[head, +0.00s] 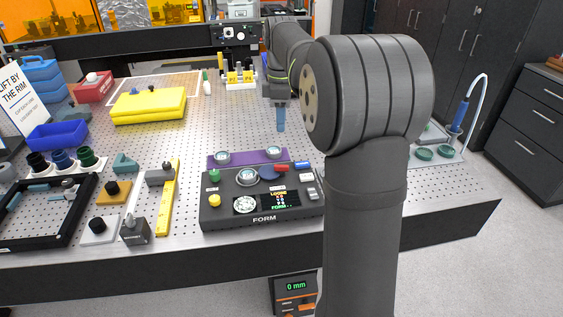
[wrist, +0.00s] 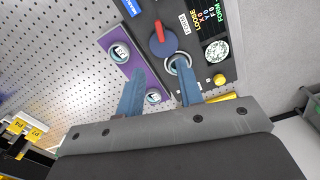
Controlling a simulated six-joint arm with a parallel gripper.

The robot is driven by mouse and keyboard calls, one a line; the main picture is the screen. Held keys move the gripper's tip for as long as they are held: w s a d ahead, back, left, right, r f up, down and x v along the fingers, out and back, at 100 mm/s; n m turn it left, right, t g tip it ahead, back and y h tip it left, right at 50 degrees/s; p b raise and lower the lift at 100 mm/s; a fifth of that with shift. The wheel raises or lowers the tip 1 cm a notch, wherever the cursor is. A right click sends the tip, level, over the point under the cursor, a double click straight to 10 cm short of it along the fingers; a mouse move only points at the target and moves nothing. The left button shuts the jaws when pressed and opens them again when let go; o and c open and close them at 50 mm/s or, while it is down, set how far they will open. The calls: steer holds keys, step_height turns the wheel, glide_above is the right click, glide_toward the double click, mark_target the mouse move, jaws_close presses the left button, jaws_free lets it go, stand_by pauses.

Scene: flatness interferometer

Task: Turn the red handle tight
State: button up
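The red handle (head: 282,167) sits on a blue round base at the back of the black FORM unit (head: 211,213). In the wrist view the red handle (wrist: 158,31) lies across its blue disc (wrist: 163,46), ahead of my fingertips. My gripper (head: 281,128) is above and behind the unit in the head view, apart from the handle. The wrist view shows my gripper (wrist: 160,78) open, with two blue fingers spread and nothing between them. The unit's display (head: 278,201) shows "LOOSE" in orange and "FORM" in green.
A purple plate (head: 240,157) with round glass-like pieces lies behind the unit. A ringed port (head: 246,176), a green knob and a yellow button (head: 215,200) are near the handle.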

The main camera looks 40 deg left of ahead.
mark_target(281, 165)
step_height(281, 165, down, 15)
stand_by(0.3)
jaws_close()
